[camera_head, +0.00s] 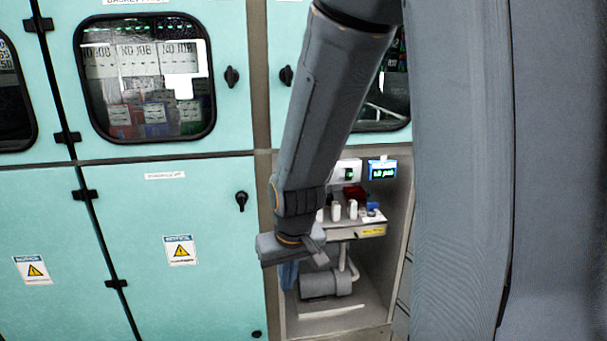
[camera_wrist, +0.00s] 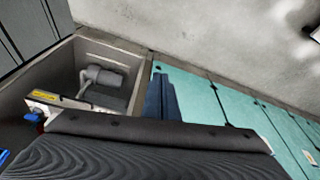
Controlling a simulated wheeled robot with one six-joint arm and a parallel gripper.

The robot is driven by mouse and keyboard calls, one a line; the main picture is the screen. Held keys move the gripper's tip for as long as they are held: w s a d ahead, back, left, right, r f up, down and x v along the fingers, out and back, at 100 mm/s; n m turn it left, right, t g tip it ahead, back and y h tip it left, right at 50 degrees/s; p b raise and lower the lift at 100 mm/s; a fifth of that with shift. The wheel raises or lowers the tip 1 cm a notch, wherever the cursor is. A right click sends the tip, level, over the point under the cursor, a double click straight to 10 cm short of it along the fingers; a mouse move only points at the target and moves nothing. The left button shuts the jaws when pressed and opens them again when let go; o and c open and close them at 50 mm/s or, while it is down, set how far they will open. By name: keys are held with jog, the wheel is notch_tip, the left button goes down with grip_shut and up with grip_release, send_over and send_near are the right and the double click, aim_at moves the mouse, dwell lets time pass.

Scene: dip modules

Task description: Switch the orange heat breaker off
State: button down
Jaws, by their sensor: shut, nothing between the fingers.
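I cannot make out an orange heat breaker in either view. My gripper (camera_head: 289,274) hangs at the end of my arm in the head view, fingers pointing down, in front of the left side of an open bay. Its blue fingers (camera_wrist: 160,98) also show in the wrist view, closed together with nothing held. They are apart from the teal cabinets. My arm hides part of the bay and of the window above it, so whatever lies behind it cannot be seen.
A teal cabinet door (camera_head: 200,240) with a black knob stands left of my gripper. A windowed door (camera_head: 145,80) above shows several "NO JOB" panels.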

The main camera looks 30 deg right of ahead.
jog(key=w+d+r+m+t+h+p, duration=0.15)
jog(key=w+d+t, duration=0.3)
jog(key=w, duration=0.55)
jog(key=w+d+r+t+p, duration=0.1)
jog(key=w+d+r+t, duration=0.3)
jog(key=w, duration=0.6)
jog(key=w+d+r+t+h+p, duration=0.1)
jog(key=w+d+r+t, duration=0.1)
jog(key=d, duration=0.3)
jog(key=w+d+r+m+t+h, duration=0.1)
jog(key=w+d+r+t+h, duration=0.1)
jog(key=w+d+r+t, duration=0.1)
jog(key=w+d+r, duration=0.1)
jog(key=w+d, duration=0.1)
jog(key=shift+w+d+p, duration=0.2)
jog(key=shift+d+p, duration=0.15)
jog(key=shift+p, duration=0.05)
jog(key=shift+w, duration=0.1)
jog(key=w+d+f+p, duration=0.2)
jog(key=w+f+p, duration=0.2)
jog(key=w, duration=0.4)
jog(key=shift+d, duration=0.15)
jog(key=shift+d+f+t+b, duration=0.1)
jog(key=shift+f+t+b, duration=0.15)
jog(key=shift+t+b, duration=0.15)
